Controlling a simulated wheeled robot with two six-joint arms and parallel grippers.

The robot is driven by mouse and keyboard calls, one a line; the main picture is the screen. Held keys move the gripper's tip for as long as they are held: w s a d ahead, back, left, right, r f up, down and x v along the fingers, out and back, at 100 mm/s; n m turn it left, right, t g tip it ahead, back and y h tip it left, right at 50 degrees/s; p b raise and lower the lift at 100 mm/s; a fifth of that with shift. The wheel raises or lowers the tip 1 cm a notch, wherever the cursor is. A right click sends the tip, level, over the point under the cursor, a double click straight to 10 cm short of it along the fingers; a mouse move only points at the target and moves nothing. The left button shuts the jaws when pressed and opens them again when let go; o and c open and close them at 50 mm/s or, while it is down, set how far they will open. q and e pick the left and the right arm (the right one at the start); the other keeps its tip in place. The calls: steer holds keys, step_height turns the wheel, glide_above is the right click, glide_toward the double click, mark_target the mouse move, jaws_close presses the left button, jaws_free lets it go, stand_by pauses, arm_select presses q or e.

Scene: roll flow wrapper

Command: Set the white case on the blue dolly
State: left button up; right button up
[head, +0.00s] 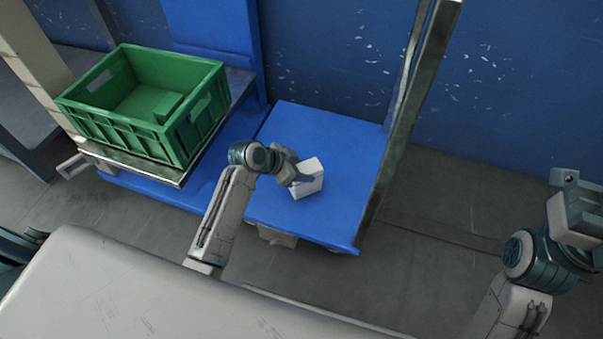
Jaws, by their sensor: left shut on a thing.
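The white case (311,180) is a small pale box over the blue dolly's flat top. My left gripper (297,174) is shut on its left side. The case looks upright and slightly turned; I cannot tell whether its underside touches the dolly. The blue dolly (335,140) is a flat blue platform beyond my base. My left arm hides part of its left side. My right gripper (566,180) is at the right edge, away from the dolly; its fingers are not clear enough to tell if they are open.
A green crate (195,118) with a green block inside stands on a metal shelf left of the dolly. A tall metal post (408,105) rises at the dolly's right edge. A blue wall (520,85) closes off the back. Grey floor (430,240) is clear at the right.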

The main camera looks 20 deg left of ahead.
arm_select(q)
steer(key=shift+f, duration=0.35)
steer(key=shift+r, duration=0.1)
steer(key=o, duration=1.4)
